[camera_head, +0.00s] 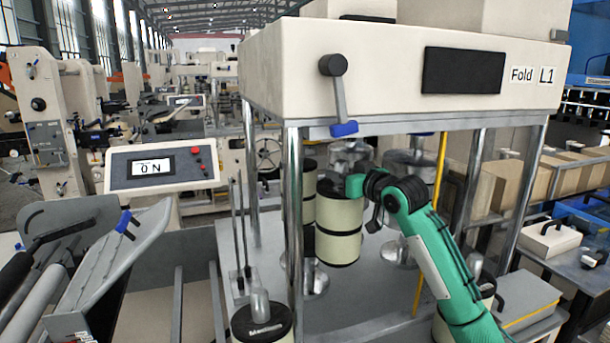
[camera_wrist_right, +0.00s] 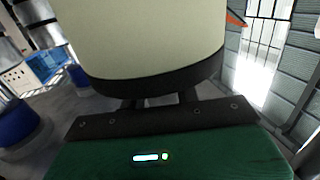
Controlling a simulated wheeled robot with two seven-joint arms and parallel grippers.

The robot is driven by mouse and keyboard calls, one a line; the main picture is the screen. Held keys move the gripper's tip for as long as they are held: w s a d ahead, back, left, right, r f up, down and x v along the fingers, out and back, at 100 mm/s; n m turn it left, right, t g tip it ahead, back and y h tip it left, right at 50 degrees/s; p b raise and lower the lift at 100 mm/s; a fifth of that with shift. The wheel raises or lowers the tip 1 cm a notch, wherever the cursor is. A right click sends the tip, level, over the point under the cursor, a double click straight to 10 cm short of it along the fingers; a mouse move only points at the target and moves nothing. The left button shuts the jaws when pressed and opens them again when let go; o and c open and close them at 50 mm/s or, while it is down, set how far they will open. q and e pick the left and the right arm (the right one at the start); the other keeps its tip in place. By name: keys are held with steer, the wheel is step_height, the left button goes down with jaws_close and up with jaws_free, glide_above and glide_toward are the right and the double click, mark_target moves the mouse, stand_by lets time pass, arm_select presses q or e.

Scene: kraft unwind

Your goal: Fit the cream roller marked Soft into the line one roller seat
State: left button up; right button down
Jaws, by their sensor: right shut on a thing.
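My right arm comes in from the lower right, and its gripper (camera_head: 352,187) is shut on a cream roller (camera_head: 338,228) with black end bands. The roller is upright inside the Fold L1 machine (camera_head: 390,60), below a silver round fitting (camera_head: 350,158). I cannot tell whether roller and fitting touch. No Soft marking is readable on it. In the right wrist view the cream roller (camera_wrist_right: 150,40) fills the top, its black band close against the gripper (camera_wrist_right: 160,105). My left gripper is not in view.
Another cream roller (camera_head: 309,200) stands just behind, left of the held one. A black-topped roller (camera_head: 262,326) with an unreadable label stands at the front. Chrome posts (camera_head: 294,200) and a yellow rod (camera_head: 441,165) flank the space.

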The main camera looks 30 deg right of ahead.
steer(key=w+f+p, duration=0.1)
steer(key=w+p, duration=0.5)
steer(key=w, duration=0.7)
steer(key=shift+w+a, duration=0.2)
steer(key=shift+w, duration=0.05)
steer(key=shift+f, duration=0.2)
steer(key=c, duration=1.3)
jaws_free()
steer(key=shift+f, duration=0.2)
steer(key=shift+o, duration=1.3)
steer(key=shift+a+r, duration=0.1)
